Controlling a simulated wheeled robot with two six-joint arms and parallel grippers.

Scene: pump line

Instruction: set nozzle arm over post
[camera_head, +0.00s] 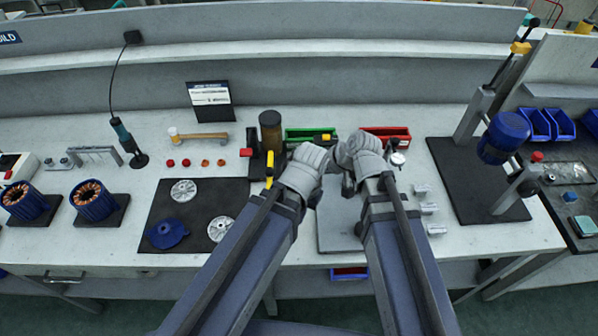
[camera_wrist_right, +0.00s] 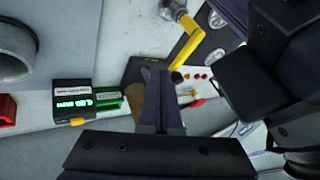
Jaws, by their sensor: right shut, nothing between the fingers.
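A yellow arm (camera_head: 270,165), which looks like the nozzle arm, stands left of my grippers beside a dark brown cylinder (camera_head: 271,130). In the right wrist view the yellow arm (camera_wrist_right: 187,48) runs at a slant from a grey fitting (camera_wrist_right: 175,8). I cannot tell which part is the post. My left gripper (camera_head: 314,160) is just right of the yellow arm; its fingertips are hidden. My right gripper (camera_head: 345,158) is next to it, above the work plate. Its dark fingers (camera_wrist_right: 164,100) are together and empty, apart from the yellow arm.
A grey work plate (camera_head: 333,242) lies below my grippers. Green (camera_head: 300,133) and red (camera_head: 388,132) bins stand behind. A black mat (camera_head: 205,203) with discs and a blue part lies left. A press (camera_head: 478,115) stands right. The two grippers are close together.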

